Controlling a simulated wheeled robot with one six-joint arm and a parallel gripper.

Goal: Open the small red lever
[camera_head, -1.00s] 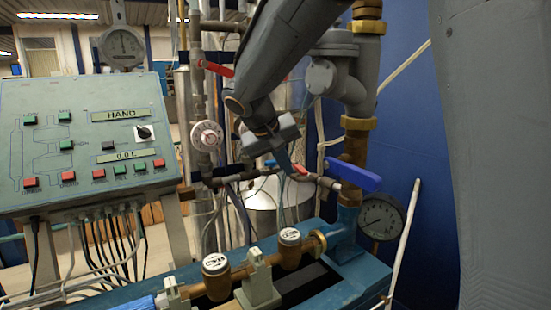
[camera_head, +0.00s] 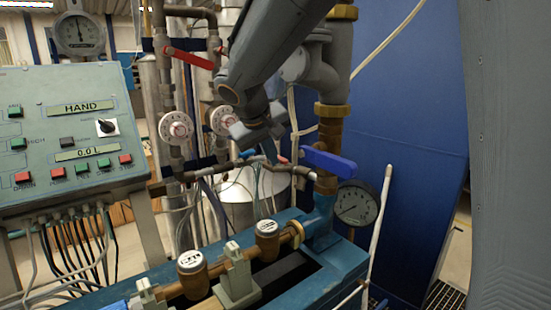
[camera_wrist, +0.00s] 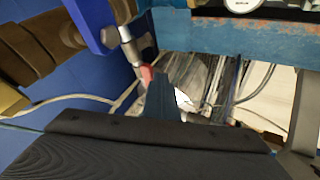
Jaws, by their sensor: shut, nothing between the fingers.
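The small red lever (camera_head: 283,160) sits on the thin pipe run left of the large blue handle (camera_head: 328,163). In the head view only a little of it shows. In the wrist view the red lever (camera_wrist: 147,73) shows at the end of a metal pipe, right by the fingertips. My gripper (camera_head: 270,156) is shut and empty, pointing down just left of the lever. In the wrist view my gripper (camera_wrist: 161,78) partly overlaps the lever. I cannot tell whether they touch.
A longer red lever (camera_head: 188,57) is on the upright pipe at upper left. A small blue lever (camera_head: 248,153) lies close to my gripper on the left. A pressure gauge (camera_head: 355,203) and blue bench (camera_head: 345,262) stand below right. The control panel (camera_head: 70,135) is at left.

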